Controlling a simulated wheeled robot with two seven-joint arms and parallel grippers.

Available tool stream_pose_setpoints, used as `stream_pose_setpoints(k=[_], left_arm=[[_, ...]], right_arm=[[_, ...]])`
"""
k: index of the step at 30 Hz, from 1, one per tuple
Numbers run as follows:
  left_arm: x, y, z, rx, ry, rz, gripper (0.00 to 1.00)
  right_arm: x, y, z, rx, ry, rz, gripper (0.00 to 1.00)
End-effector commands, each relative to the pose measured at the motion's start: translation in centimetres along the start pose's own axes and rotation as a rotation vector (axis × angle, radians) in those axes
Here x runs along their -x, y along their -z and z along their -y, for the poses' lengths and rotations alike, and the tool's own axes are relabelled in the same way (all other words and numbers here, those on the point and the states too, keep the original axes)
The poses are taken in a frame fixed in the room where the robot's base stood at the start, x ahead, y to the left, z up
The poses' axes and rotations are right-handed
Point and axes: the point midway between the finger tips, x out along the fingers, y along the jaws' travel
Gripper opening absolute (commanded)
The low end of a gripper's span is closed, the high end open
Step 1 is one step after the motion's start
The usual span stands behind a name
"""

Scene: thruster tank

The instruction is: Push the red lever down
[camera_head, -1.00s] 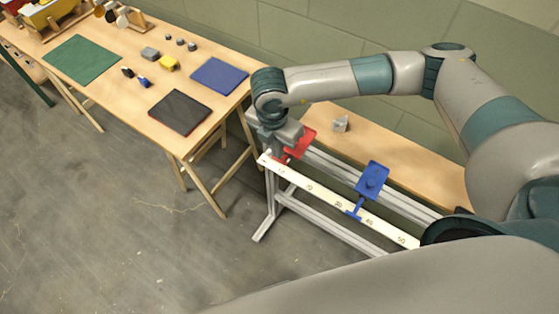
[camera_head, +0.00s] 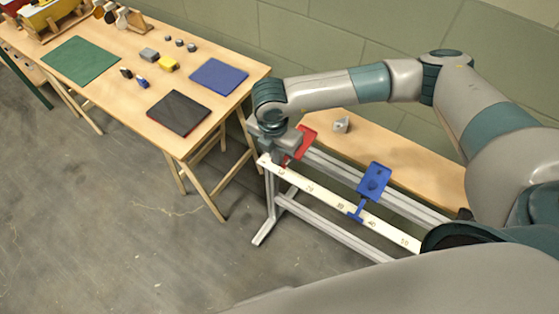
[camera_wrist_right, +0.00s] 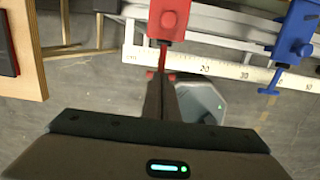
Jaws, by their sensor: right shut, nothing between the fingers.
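The red lever's block (camera_head: 305,141) sits near the left end of the white ruled rail, partly hidden by my right gripper in the head view. In the right wrist view the red block (camera_wrist_right: 170,20) is at the top, and its thin stem runs down to a red crossbar (camera_wrist_right: 172,77) partly hidden behind the fingertips. My right gripper (camera_head: 279,160) is shut and empty at the lever. Its closed fingers (camera_wrist_right: 160,82) overlap the crossbar in the wrist view; I cannot tell whether they touch. My left gripper is not in view.
A blue lever unit (camera_head: 373,180) stands further right on the rail (camera_head: 325,198). A wooden bench (camera_head: 400,158) with a small grey piece (camera_head: 341,124) lies behind. A wooden table (camera_head: 195,150) with mats and small blocks stands left. The floor in front is clear.

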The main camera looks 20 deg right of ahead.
Motion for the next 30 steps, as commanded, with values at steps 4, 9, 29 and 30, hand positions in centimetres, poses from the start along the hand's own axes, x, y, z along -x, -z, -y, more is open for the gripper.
stream_pose_setpoints(k=[4,9,29,30], left_arm=[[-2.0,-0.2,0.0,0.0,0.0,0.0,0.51],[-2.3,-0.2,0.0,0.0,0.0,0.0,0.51],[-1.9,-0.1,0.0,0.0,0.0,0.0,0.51],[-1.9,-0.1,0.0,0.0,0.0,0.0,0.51]], right_arm=[[-2.3,-0.1,0.2,-0.004,0.005,0.007,0.0],[-2.6,-0.1,0.1,-0.004,0.004,0.007,0.0],[-1.3,2.9,0.1,-0.003,0.002,0.005,0.0],[-1.3,2.9,0.1,-0.003,0.002,0.005,0.0]])
